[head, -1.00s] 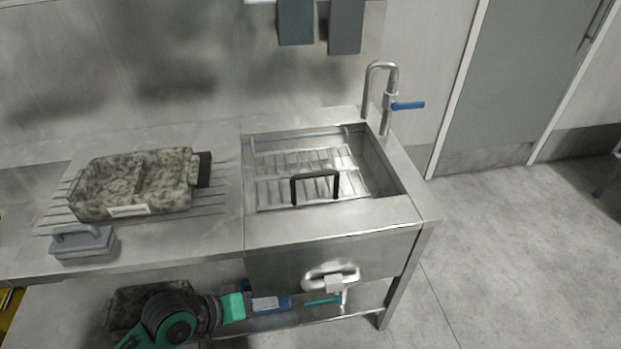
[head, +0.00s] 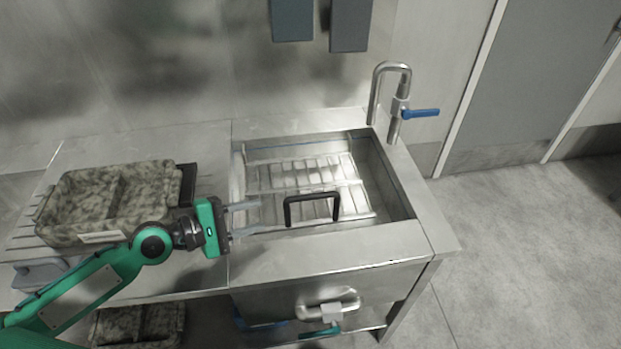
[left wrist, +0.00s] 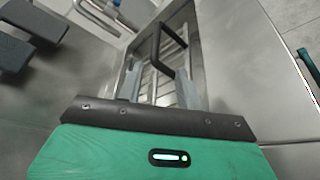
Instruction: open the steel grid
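The steel grid (head: 265,176) lies level inside the sink basin, with a black U-shaped handle (head: 312,195) standing up at its front edge. My left gripper (head: 250,219) reaches in from the left over the sink's left rim, its fingers apart and empty, pointing right at the handle with a short gap. In the left wrist view the grid (left wrist: 170,60) and handle (left wrist: 160,50) lie beyond the two open fingers (left wrist: 160,90). My right gripper is in neither view.
A mottled tray (head: 110,200) sits on the left counter, behind my arm. A tap (head: 392,95) with a blue lever stands at the sink's back right corner. A grey brush (head: 38,271) lies at front left. Grey panels (head: 350,25) hang on the wall.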

